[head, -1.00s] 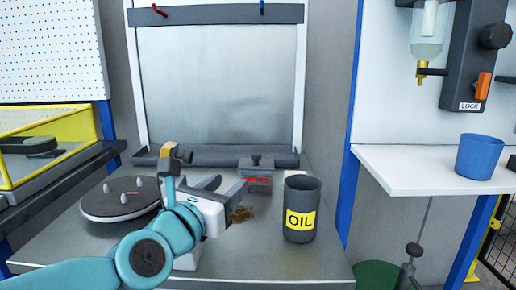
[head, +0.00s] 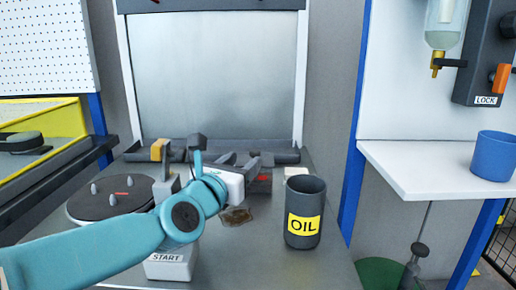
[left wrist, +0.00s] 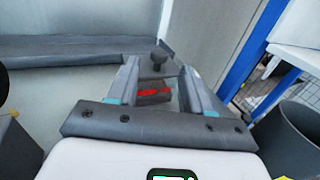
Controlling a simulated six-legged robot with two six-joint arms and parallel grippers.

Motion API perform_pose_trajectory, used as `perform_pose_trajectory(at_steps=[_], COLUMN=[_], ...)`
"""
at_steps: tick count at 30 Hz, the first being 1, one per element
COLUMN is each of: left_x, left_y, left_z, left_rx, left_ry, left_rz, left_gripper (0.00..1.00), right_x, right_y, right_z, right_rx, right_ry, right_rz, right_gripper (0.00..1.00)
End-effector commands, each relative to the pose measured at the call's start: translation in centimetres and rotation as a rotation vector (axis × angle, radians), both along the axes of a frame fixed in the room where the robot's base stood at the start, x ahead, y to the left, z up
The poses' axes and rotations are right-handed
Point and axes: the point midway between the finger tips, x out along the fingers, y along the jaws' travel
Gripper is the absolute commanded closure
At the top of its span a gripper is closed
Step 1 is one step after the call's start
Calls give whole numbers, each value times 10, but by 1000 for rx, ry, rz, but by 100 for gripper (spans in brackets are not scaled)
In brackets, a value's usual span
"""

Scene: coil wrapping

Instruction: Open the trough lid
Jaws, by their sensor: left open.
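The trough (head: 263,185) is a small dark grey box with a red mark, at the back of the bench. Its lid carries a dark knob, which shows in the left wrist view (left wrist: 158,57) between my fingers. My left gripper (head: 243,160) is open in front of the trough and hides part of it in the head view. In the left wrist view the two fingers (left wrist: 160,75) stand on either side of the knob and the red mark (left wrist: 154,92). I cannot tell whether they touch the lid. The lid looks shut. My right gripper is not in view.
A dark OIL can (head: 304,225) stands right of the trough. A brown patch (head: 236,216) lies in front. A round plate with pegs (head: 110,198) and a START box (head: 172,266) are left. A blue cup (head: 494,156) sits on the white shelf (head: 430,170).

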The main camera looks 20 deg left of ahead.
Motion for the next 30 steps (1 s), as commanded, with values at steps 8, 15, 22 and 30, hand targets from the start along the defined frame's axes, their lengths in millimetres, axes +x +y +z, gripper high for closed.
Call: perform_pose_trajectory(at_steps=[8, 15, 22, 30], left_x=[64, 90, 93, 92], left_y=[-7, -8, -9, -9], left_z=[0, 0, 0, 0], left_rx=[0, 0, -1, 0], left_ry=[2, 0, -1, -1], left_rz=[0, 1, 1, 0], left_gripper=[50, 50, 50, 100], right_x=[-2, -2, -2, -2], right_y=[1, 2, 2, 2], right_z=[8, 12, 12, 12], right_rx=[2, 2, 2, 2], right_ry=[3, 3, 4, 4], right_rz=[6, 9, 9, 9], right_gripper=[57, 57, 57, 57])
